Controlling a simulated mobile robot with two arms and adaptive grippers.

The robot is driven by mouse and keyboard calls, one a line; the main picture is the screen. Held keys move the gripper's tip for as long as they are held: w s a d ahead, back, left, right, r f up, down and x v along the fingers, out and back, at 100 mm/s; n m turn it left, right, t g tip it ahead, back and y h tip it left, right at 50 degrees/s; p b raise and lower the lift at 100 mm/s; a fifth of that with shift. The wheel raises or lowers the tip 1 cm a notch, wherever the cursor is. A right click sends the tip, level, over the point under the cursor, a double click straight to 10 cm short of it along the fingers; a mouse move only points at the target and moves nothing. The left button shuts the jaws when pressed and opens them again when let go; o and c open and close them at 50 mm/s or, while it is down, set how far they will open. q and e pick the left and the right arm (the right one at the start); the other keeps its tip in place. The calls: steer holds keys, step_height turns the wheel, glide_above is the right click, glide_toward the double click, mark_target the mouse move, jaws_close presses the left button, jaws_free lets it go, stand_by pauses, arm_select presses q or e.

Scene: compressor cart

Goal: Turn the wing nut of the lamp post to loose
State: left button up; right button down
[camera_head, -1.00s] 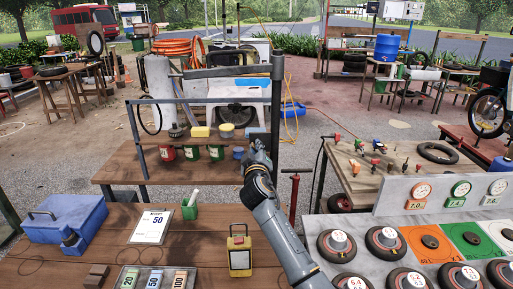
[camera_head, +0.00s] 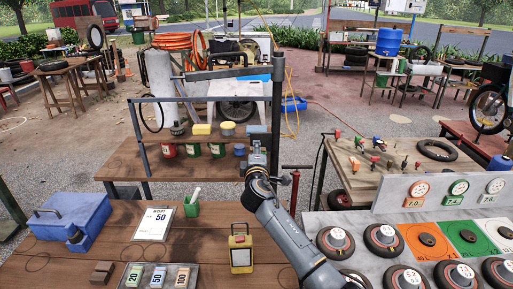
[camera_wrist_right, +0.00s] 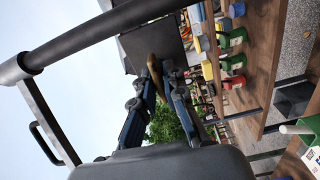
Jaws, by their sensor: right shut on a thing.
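The lamp post (camera_head: 277,105) is a dark upright post with a horizontal arm at its top, at the back of the wooden bench. In the right wrist view my right gripper (camera_wrist_right: 158,76) is shut on a small brown, brass-like piece (camera_wrist_right: 153,66), which looks like the wing nut. The fingers cover part of it. A grey bar (camera_wrist_right: 100,30) crosses above the gripper there. My left gripper is not in view.
A shelf rack with a yellow block (camera_head: 201,129) and several small cans stands just left of my gripper. A yellow lantern-like box (camera_head: 241,250) and a blue toolbox (camera_head: 70,218) are on the front table. A red pump (camera_head: 294,190) stands to the right.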

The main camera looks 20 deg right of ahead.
steer(key=shift+f+n, duration=0.1)
steer(key=shift+n, duration=0.3)
steer(key=c, duration=1.5)
jaws_free()
steer(key=v, duration=1.2)
